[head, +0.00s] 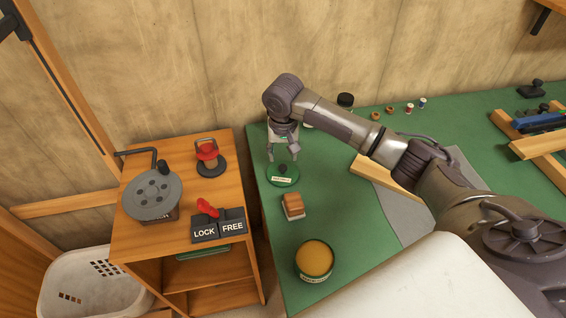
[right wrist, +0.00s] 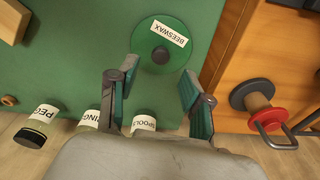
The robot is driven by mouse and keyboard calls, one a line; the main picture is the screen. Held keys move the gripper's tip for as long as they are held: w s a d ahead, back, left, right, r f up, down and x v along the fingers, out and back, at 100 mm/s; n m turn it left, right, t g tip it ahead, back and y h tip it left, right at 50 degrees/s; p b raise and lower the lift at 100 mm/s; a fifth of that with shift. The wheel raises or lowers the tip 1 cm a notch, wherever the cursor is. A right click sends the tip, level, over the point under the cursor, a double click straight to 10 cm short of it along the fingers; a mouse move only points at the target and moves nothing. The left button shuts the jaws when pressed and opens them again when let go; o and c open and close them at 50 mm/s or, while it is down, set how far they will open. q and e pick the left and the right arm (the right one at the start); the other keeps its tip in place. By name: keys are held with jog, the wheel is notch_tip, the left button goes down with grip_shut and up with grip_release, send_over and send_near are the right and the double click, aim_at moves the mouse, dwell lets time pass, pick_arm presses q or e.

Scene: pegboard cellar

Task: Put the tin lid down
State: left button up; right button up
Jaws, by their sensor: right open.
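The tin lid (head: 276,180) is a green disc with a dark knob and a white label. It lies flat on the green bench top near its left edge. In the right wrist view the lid (right wrist: 146,56) shows its label, BEESWAX. My right gripper (head: 284,157) is open and points down above the lid. In the right wrist view the open gripper (right wrist: 154,76) has its fingers apart, with the lid beyond their tips and nothing between them. A round tin (head: 314,258) with orange-yellow contents stands open on the bench further front. My left gripper is not in view.
A wooden block (head: 293,205) sits between lid and tin. A wooden stand (head: 160,235) to the left holds a grey round device (head: 152,194), a red-handled piece (head: 207,160) and LOCK/FREE plates (head: 204,233). Labelled jars (right wrist: 88,120) stand along the bench's back.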

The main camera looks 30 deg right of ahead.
jog(key=r, duration=0.5)
jog(key=shift+s+a+r, duration=0.15)
jog(key=shift+s+r, duration=0.05)
jog(key=shift+s, duration=0.1)
